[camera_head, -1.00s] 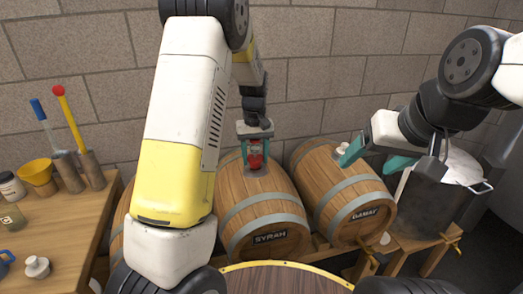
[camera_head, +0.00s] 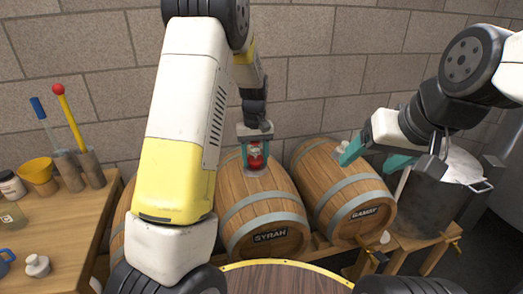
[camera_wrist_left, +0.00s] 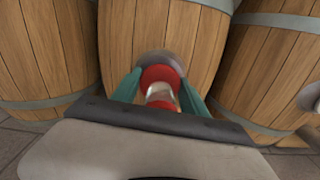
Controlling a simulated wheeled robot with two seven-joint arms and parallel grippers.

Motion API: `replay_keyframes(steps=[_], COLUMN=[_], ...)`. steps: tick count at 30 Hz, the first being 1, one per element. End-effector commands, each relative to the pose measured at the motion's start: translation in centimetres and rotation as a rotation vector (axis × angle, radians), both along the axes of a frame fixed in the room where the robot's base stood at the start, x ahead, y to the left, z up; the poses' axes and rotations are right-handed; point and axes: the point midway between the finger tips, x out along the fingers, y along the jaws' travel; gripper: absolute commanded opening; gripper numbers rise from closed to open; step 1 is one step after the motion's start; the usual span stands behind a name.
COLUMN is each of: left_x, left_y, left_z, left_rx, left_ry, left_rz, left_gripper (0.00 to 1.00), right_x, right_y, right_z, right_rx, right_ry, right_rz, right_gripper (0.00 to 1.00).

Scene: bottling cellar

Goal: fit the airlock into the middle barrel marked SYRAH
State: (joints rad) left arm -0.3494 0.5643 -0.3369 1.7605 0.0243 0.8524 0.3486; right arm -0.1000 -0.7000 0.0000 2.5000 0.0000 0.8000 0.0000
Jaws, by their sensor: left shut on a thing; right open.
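The airlock (camera_head: 256,156) has a red body with a pale part and is upright at the top of the middle barrel marked SYRAH (camera_head: 258,207). My left gripper (camera_head: 256,160) is shut on it, with one teal finger on either side. The left wrist view shows the airlock (camera_wrist_left: 161,86) between the teal fingers of my left gripper (camera_wrist_left: 160,92), over the barrel's staves (camera_wrist_left: 150,30). The bung hole is hidden, so I cannot tell how deep the airlock sits. My right gripper (camera_head: 374,154) is open, above the right barrel.
The right barrel marked GAMAY (camera_head: 345,195) has a pale fitting (camera_head: 343,149) on top, close to my right gripper. A steaming metal pot (camera_head: 435,200) stands at the right. A wooden table (camera_head: 70,225) with a yellow funnel (camera_head: 38,172) and other items is at the left.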

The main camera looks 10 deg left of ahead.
Motion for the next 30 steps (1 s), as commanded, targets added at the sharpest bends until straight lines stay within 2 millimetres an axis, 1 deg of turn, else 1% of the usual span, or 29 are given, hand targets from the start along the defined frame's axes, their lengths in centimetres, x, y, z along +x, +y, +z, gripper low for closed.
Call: replay_keyframes(steps=[16, 30], left_x=[0.0, -0.2], left_y=[0.0, -0.1], left_z=[-0.2, -1.5], left_rx=[0.0, 0.0], left_ry=[0.001, 0.006], left_rz=[0.0, 0.001], left_gripper=[0.11, 0.11], right_x=[0.0, 0.0], right_y=[0.0, 0.0], right_z=[0.0, 0.0], right_rx=[0.0, 0.0], right_ry=[0.0, 0.0], right_rz=[0.0, 0.0], right_gripper=[0.73, 0.73])
